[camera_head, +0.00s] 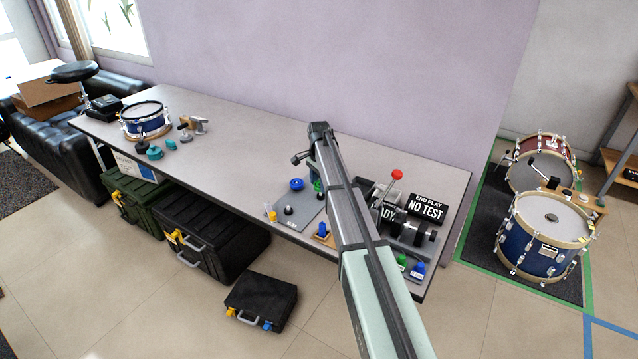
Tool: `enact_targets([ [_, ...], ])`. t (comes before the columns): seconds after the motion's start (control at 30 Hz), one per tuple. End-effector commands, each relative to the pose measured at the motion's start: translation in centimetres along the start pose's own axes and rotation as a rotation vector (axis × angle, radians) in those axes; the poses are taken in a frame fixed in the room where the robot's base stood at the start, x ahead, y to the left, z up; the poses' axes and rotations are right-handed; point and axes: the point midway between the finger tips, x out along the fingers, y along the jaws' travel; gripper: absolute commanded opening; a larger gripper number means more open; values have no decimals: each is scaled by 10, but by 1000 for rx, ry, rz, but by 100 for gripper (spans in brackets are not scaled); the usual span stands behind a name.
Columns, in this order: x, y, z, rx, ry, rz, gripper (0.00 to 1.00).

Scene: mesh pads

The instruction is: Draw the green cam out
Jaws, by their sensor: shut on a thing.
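My arm reaches across the table from the front, and its wrist is over a grey pad (300,212). My gripper (316,178) points down beside the arm link, which covers part of it. It is shut on a small green piece, which appears to be the green cam (318,187), at the far right part of the pad. The grip itself is small and partly hidden, and I cannot tell whether the cam touches the pad. Another green piece (402,259) stands at the table's front right, beside a blue piece (419,267).
A machine with a red-knobbed lever (397,174) and a "NO TEST" sign (428,208) stand right.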

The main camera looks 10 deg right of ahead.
Motion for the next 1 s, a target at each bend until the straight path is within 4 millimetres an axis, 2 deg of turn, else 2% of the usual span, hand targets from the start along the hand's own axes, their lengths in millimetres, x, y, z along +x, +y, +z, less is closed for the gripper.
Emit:
enact_targets([
  [0.23,-6,0,0,0,0,-1,24],
  [0.6,-28,0,0,0,0,0,24],
  [1.0,-30,0,0,0,0,0,24],
])
